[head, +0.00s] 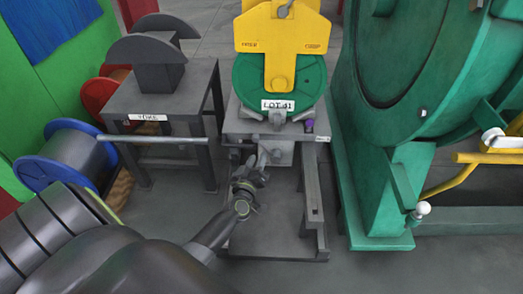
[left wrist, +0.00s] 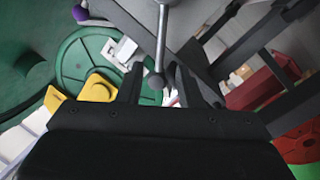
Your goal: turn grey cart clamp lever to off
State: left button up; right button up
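The grey cart (head: 312,190) stands in the middle of the head view. Its clamp lever (left wrist: 162,40) shows in the left wrist view as a thin metal rod with a round ball end. My left gripper (head: 263,158) is at the cart's front, below the LOT 41 label. In the left wrist view its two dark fingers (left wrist: 158,86) are apart, with the lever's ball end between them and a gap visible on each side. In the head view the gripper and arm hide most of the lever. My right gripper is not in view.
A green spool (head: 243,82) with a yellow frame (head: 283,30) sits on the cart. A purple knob (head: 309,125) is at its right. A grey yoke stand (head: 155,98) is to the left. A large green machine (head: 385,190) stands close on the right.

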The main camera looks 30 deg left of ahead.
aim_at(266, 147)
pick_arm(q)
jog(key=b+x, duration=0.1)
jog(key=x, duration=0.4)
jog(key=shift+w+a, duration=0.1)
jog(key=shift+w, duration=0.2)
jog(key=shift+c, duration=0.2)
grip_shut()
